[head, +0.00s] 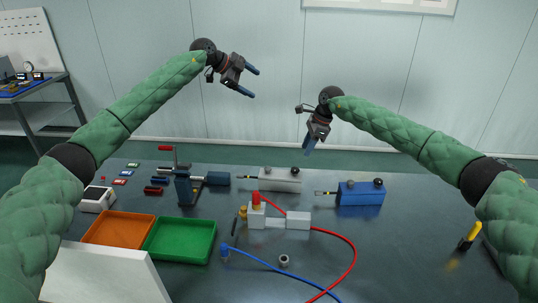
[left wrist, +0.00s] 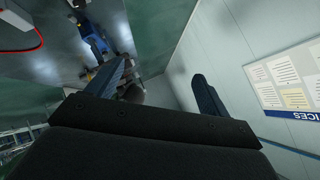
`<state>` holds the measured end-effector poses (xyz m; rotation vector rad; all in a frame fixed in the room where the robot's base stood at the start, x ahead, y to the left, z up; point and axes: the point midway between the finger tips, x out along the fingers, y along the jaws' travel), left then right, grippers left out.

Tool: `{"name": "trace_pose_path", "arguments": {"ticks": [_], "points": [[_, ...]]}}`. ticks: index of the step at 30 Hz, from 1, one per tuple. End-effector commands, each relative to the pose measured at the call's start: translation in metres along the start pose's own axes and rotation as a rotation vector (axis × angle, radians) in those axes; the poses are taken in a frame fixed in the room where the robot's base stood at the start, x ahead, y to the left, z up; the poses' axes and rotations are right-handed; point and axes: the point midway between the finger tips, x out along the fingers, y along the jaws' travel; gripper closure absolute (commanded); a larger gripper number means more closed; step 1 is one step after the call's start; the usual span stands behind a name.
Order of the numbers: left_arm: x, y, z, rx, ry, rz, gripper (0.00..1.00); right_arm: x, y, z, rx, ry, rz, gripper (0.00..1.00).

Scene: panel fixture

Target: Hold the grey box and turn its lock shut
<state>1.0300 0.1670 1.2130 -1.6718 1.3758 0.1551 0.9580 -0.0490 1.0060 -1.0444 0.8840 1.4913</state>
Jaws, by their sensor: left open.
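The grey box (head: 280,182) stands on the dark table, right of the table's middle back. A dark round knob sits on its top, and a thin key-like piece (head: 246,177) with a dark tip points out from its left side. I cannot tell the lock's position. My left gripper (head: 253,83) is open and empty, in the air well above and behind the table. Its spread fingers also show in the left wrist view (left wrist: 157,88). My right gripper (head: 308,147) hangs in the air above the back edge, fingers down; its opening is unclear. Neither touches the box.
A blue box (head: 360,194) with a similar key piece stands to the right. In front is a white fixture (head: 297,219) with red and blue cables. An orange tray (head: 118,229) and green tray (head: 180,240) lie left. The table's right middle is mostly clear.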

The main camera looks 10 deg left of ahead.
Motion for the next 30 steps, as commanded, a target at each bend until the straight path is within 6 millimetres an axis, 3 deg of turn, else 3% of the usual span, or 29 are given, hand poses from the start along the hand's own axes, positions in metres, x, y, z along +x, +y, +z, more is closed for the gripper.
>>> {"name": "trace_pose_path", "arguments": {"ticks": [1,6,15,21,30], "points": [[0.021,0.015,0.003,-0.019,-0.031,0.051,0.20,0.000,0.000,0.000,0.000,0.000,0.000,0.64],[0.082,0.067,0.019,-0.093,-0.170,0.220,0.20,0.000,0.000,0.000,0.000,0.000,0.000,0.64],[0.164,0.164,0.050,-0.211,-0.502,0.469,0.20,0.000,0.000,0.000,0.000,0.000,0.000,0.64],[0.187,0.203,0.064,-0.253,-0.679,0.543,0.20,0.000,0.000,0.000,0.000,0.000,0.000,0.64],[0.199,0.220,0.074,-0.266,-0.734,0.559,0.20,0.000,0.000,0.000,0.000,0.000,0.000,0.64]]}}
